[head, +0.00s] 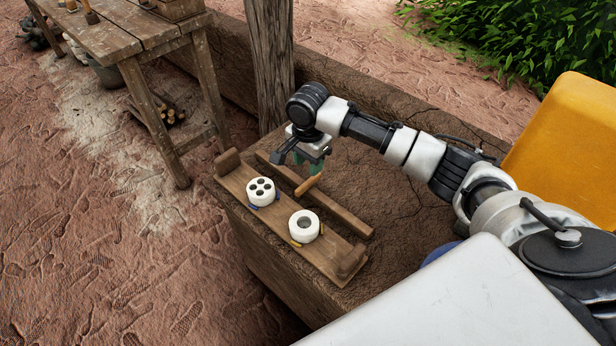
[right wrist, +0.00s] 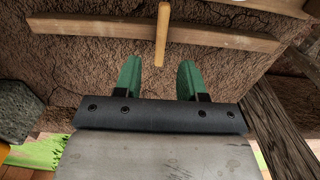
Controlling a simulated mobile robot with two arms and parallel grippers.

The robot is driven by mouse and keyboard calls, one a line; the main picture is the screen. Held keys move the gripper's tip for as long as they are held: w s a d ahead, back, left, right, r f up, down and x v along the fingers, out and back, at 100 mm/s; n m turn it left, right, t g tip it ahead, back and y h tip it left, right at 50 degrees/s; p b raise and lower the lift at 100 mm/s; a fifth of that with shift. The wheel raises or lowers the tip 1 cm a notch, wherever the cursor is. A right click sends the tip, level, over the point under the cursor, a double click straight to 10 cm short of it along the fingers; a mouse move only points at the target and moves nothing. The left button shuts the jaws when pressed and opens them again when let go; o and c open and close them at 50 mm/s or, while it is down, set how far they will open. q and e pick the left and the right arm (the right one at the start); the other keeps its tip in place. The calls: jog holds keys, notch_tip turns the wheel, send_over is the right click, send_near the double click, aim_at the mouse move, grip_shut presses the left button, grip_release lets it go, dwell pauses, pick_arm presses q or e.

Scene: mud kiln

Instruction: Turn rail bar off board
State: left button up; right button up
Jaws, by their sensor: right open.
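The rail bar (head: 345,217) is a long, thin wooden strip lying beside the board (head: 279,232), roughly parallel to it, with a gap between them. The handle (right wrist: 162,38) and the bar (right wrist: 90,31) also show in the right wrist view. My right gripper (head: 307,166) is open and empty close to the handle. Its green fingers (right wrist: 158,75) point toward the bar, with the handle ahead of the gap between them. My left gripper is not in view.
Two white round pieces, one with several holes (head: 261,191) and one with a single hollow (head: 304,226), sit on the board. Raised blocks stand at the board's ends. A wooden post (head: 271,65) rises behind the mud ledge (head: 400,190). A wooden table (head: 120,30) stands at the upper left.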

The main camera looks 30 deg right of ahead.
aim_at(308, 182)
notch_tip(308, 182, down, 6)
jog(key=shift+w+f+b, duration=0.1)
jog(key=shift+b, duration=0.45)
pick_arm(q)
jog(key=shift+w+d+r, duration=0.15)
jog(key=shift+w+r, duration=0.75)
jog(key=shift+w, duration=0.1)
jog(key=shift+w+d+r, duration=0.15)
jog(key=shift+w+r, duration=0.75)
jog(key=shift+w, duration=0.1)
pick_arm(e)
jog(key=shift+f, duration=0.5)
grip_shut()
